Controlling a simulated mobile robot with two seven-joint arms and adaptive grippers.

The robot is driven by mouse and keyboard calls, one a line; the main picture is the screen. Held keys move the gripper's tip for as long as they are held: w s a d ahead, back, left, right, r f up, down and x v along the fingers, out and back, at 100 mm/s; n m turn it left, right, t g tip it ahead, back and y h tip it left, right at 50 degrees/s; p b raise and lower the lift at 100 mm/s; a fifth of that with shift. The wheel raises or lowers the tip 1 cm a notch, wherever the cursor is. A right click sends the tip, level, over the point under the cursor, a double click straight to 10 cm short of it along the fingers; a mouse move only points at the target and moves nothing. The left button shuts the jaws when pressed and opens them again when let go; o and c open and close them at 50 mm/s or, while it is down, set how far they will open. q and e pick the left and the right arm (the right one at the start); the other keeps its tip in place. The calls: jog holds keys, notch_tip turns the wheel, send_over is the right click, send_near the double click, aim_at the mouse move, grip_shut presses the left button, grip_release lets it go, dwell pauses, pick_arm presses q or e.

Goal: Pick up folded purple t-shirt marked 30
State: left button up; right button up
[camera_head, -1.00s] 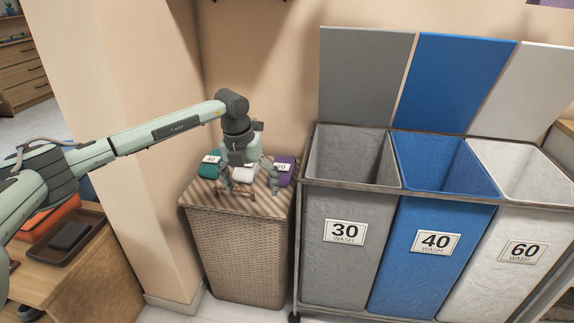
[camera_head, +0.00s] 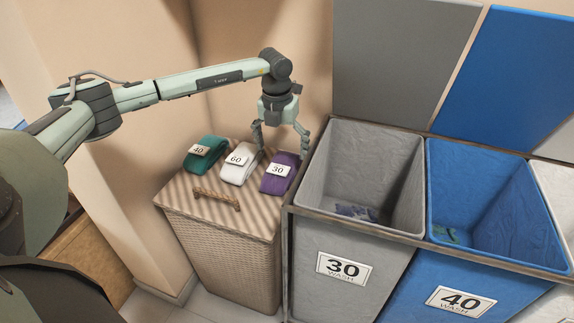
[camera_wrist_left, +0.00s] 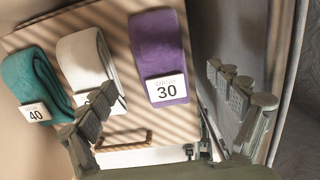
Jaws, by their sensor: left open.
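The folded purple t-shirt (camera_head: 281,172) with a white tag reading 30 lies at the right end of a row on the wicker hamper's lid (camera_head: 196,203). It also shows upright in the left wrist view (camera_wrist_left: 158,38), its tag facing up. My left gripper (camera_head: 281,152) is open and empty, fingers pointing down, over the far side of the purple shirt. In the wrist view the fingers (camera_wrist_left: 160,128) are spread wide, one on each side of the view. I cannot tell the exact height between fingertips and shirt. My right gripper is not in view.
A folded white shirt (camera_head: 239,163) marked 60 and a teal one (camera_head: 203,153) marked 40 lie left of the purple shirt. The grey bin (camera_head: 338,235) and blue bin (camera_head: 425,270) stand close on the right, with some cloth inside each. The hamper has a handle (camera_head: 217,196).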

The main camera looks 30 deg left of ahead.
aim_at(282, 163)
pick_arm(q)
notch_tip(282, 163, down, 6)
jog(key=shift+s+d+r, duration=0.15)
jog(key=shift+f, duration=0.3)
jog(key=shift+c, duration=0.4)
jog(key=c, duration=1.2)
jog(key=shift+c, duration=0.4)
jog(key=shift+r, duration=0.2)
